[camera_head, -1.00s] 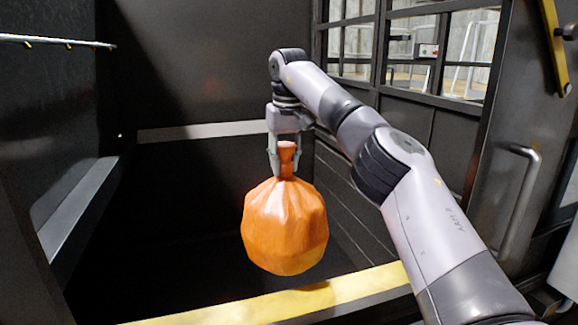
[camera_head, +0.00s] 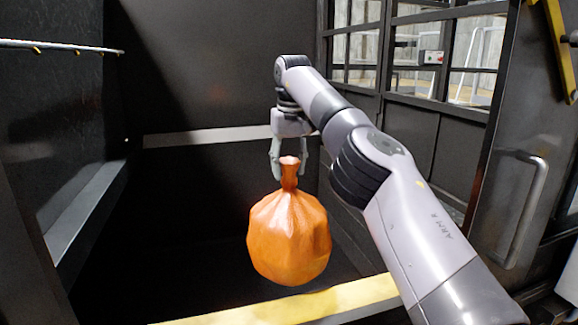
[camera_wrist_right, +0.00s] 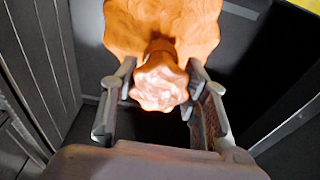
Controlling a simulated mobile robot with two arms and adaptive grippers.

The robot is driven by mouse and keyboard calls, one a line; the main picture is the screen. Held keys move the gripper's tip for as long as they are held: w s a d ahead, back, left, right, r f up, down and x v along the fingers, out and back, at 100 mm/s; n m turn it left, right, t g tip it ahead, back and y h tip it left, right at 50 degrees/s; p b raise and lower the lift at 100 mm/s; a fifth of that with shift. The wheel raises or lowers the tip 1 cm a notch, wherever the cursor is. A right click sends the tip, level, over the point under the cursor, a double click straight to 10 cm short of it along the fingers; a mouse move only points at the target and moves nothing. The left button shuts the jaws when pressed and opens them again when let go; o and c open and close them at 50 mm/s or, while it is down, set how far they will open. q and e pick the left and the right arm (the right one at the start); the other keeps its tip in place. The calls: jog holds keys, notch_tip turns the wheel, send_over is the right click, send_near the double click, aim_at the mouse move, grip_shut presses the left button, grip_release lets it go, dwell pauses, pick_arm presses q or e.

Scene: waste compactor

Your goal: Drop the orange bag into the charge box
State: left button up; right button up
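The orange bag (camera_head: 289,238) hangs upright in the air over the dark charge box (camera_head: 170,245), behind its yellow front edge. My right gripper (camera_head: 290,177) is just above it, with its fingers spread on either side of the bag's neck. In the right wrist view, the bag's tied top (camera_wrist_right: 160,82) lies between the two fingers with gaps at the sides, so the gripper looks open. The bottom of the box is too dark to make out. My left gripper is not in view.
The yellow front edge (camera_head: 300,304) crosses the bottom of the head view. A dark side wall with a grey ledge (camera_head: 85,212) stands at the left. A panel with a handle (camera_head: 524,210) and framed windows are at the right.

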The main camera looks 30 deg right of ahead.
jog(key=shift+o, duration=1.3)
jog(key=shift+s+a+r, duration=0.1)
jog(key=shift+f, duration=0.2)
jog(key=shift+s+a, duration=0.2)
jog(key=shift+s, duration=0.5)
jog(key=shift+s+a, duration=0.15)
jog(key=shift+s, duration=0.55)
jog(key=s+a, duration=0.4)
jog(key=s, duration=0.9)
jog(key=s+a, duration=0.4)
jog(key=s, duration=0.9)
jog(key=shift+a, duration=0.2)
jog(key=shift+r, duration=0.1)
